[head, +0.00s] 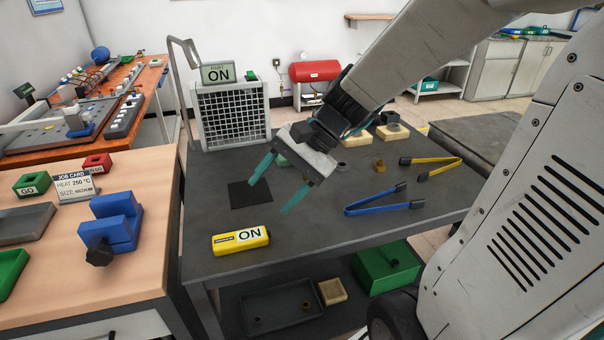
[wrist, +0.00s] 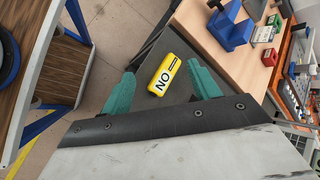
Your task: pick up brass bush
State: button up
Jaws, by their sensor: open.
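A small brass-coloured piece, which looks like the brass bush (head: 379,166), stands on the dark grey table (head: 215,228) in the head view, left of the yellow tongs. My gripper (head: 269,196) is open and empty above the table, its teal fingers pointing down and left. The brass piece is to the right of my gripper and farther back, well apart from it. In the wrist view my gripper (wrist: 160,76) is open, with the yellow ON block (wrist: 166,75) showing between and beyond its fingers. The brass piece does not show in the wrist view.
A darker small ring (head: 341,166) sits near the brass piece. Blue tongs (head: 372,203) and yellow tongs (head: 432,166) lie at the right. A mesh-fronted unit (head: 232,115) stands at the back left. A black square (head: 250,194) lies on the table. A wooden bench (head: 150,240) adjoins at left.

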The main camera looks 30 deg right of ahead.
jog(key=w+d+f+m+t+y, duration=0.2)
jog(key=w+d+f+m+t, duration=0.15)
jog(key=w+d+m, duration=0.35)
jog(key=w+d+f+m+t+h, duration=0.2)
jog(key=d+f+m, duration=0.1)
jog(key=d, duration=0.3)
jog(key=w+d+f+m+t+h, duration=0.2)
jog(key=w+d+f+m+t, duration=0.1)
jog(key=d+m, duration=0.3)
jog(key=w+d+f+m+t+h, duration=0.1)
jog(key=w+d+f+m+t, duration=0.1)
jog(key=d+f+m, duration=0.3)
jog(key=shift+w+d+f+h, duration=0.25)
jog(key=shift+w+d+h, duration=0.15)
jog(key=shift+w+d, duration=0.3)
jog(key=shift+m, duration=0.4)
jog(key=x, duration=0.7)
jog(key=shift+s+f, duration=0.15)
jog(key=shift+f, duration=0.2)
jog(key=shift+w+a+f, duration=0.2)
jog(key=shift+w, duration=0.2)
jog(key=c, duration=1.1)
